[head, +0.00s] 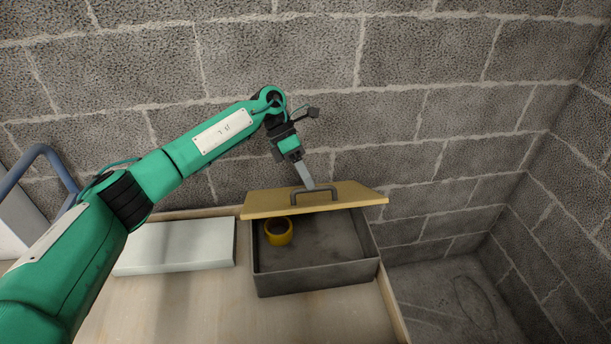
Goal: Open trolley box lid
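The trolley box (316,278) is a dark grey open-topped box on the wooden trolley top. Its yellow-tan lid (265,203) is raised and tilted up along the box's back side, so the inside shows. A dark handle (298,195) stands on the lid. A yellow ring-shaped roll (278,232) lies inside the box at the left. My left gripper (308,184) reaches down from the upper left, with its fingers at the lid's handle. I cannot tell whether the fingers are closed on the handle. My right gripper is not in view.
A flat whitish slab (176,246) lies on the wooden trolley top (200,305) left of the box. A blue-grey tube handle (48,158) shows at the far left. A grey block wall (440,120) stands close behind the trolley. Concrete floor (450,300) is free at the right.

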